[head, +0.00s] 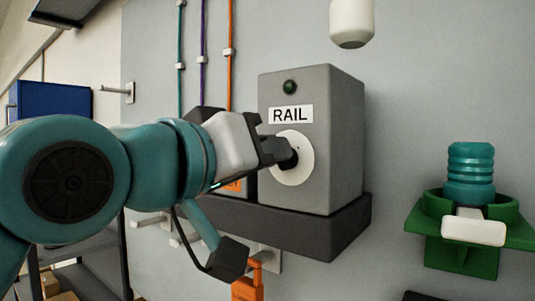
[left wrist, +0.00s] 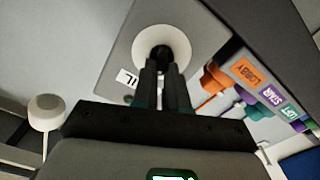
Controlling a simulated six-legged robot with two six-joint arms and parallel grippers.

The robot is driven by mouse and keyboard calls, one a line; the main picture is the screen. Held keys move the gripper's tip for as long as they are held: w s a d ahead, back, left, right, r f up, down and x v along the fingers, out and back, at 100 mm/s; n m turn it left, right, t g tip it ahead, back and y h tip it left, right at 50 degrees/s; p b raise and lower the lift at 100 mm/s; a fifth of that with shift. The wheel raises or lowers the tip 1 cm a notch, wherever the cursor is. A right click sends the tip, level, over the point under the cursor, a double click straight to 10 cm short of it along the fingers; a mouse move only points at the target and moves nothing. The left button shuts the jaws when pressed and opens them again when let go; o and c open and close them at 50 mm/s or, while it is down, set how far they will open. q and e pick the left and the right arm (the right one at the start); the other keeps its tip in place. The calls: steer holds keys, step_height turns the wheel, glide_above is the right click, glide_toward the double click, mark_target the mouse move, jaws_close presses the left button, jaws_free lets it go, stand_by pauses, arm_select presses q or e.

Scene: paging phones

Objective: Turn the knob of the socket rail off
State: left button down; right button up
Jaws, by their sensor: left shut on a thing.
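The socket rail box (head: 338,140) is a grey box on a dark shelf on the wall, with a "RAIL" label (head: 290,114) and a dark green lamp (head: 290,87) above it. Its knob (head: 291,157) is black, in the middle of a white round dial (head: 294,174). My left gripper (head: 284,153) reaches in from the left and is shut on the knob. In the left wrist view the two fingers meet at the black knob (left wrist: 161,53) in front of the white dial (left wrist: 147,39). The fingers hide part of the knob. My right gripper is not in view.
A green holder (head: 450,246) with a teal ribbed item (head: 471,172) is at the right. A white cylinder (head: 351,22) hangs above the box. Teal, purple and orange cables (head: 229,52) run down the wall. Coloured tags, one reading "LOBBY" (left wrist: 247,74), show in the left wrist view.

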arm_select(q)
steer(key=shift+w+d+f+n, duration=0.1)
steer(key=shift+f+n, duration=0.15)
steer(key=shift+n, duration=0.85)
steer(key=shift+w+f+n, duration=0.1)
steer(key=shift+f+n, duration=0.1)
steer(key=shift+n, duration=0.9)
steer(key=c, duration=1.2)
jaws_free()
steer(key=shift+s+r, duration=0.1)
steer(key=shift+s, duration=0.05)
steer(key=shift+o, duration=0.2)
steer(key=shift+r, duration=0.1)
steer(key=b+v, duration=0.4)
steer(key=v, duration=1.2)
